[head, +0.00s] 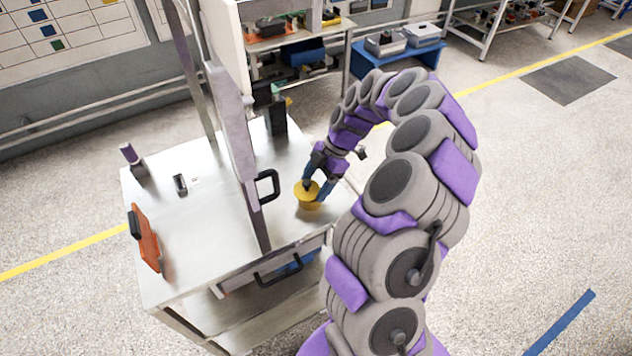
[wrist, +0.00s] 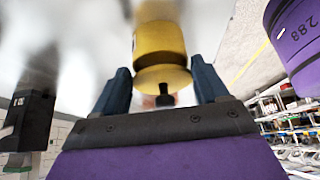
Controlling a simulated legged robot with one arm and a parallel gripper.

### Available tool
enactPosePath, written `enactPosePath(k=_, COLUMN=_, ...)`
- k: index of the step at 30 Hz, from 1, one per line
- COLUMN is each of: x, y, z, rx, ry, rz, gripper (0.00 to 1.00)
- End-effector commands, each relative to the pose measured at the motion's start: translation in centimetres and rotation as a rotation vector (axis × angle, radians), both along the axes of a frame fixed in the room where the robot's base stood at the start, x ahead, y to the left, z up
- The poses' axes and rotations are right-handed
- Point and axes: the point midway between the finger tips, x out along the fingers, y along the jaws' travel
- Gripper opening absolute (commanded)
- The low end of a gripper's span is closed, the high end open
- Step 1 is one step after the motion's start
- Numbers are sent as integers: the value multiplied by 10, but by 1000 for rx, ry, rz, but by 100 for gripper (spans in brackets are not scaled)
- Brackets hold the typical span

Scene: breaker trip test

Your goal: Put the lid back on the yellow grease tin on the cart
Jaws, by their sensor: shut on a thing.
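The yellow grease tin (head: 310,206) stands on the metal cart top, near its right edge. Its yellow lid (head: 302,191), with a dark knob, is at the tin's mouth. My gripper (head: 316,187) reaches down over the tin and is shut on the lid. In the wrist view, the blue fingers of my gripper (wrist: 160,75) are on either side of the lid (wrist: 163,77), with the black knob facing me. The tin (wrist: 159,40) is directly beyond the lid. I cannot tell whether the lid is fully seated or slightly above the rim.
The cart (head: 190,225) has an upright panel (head: 235,150) with a black handle (head: 268,186) just left of the tin. An orange object (head: 146,238) stands at the cart's left. A blue bench (head: 395,52) with grey boxes is behind.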

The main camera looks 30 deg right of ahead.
Motion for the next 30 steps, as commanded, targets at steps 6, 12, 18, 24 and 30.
enactPosePath(k=6, x=0, y=-2, z=-1, rx=0, ry=-1, rz=0, gripper=40)
enactPosePath(k=12, x=0, y=-5, z=-2, rx=-1, ry=-1, rz=0, gripper=40)
enactPosePath(k=18, x=0, y=-7, z=-2, rx=-1, ry=0, rz=0, gripper=40)
enactPosePath(k=24, x=0, y=-10, z=-2, rx=0, ry=0, rz=0, gripper=40)
enactPosePath(k=30, x=0, y=-10, z=-1, rx=0, ry=1, rz=0, gripper=40)
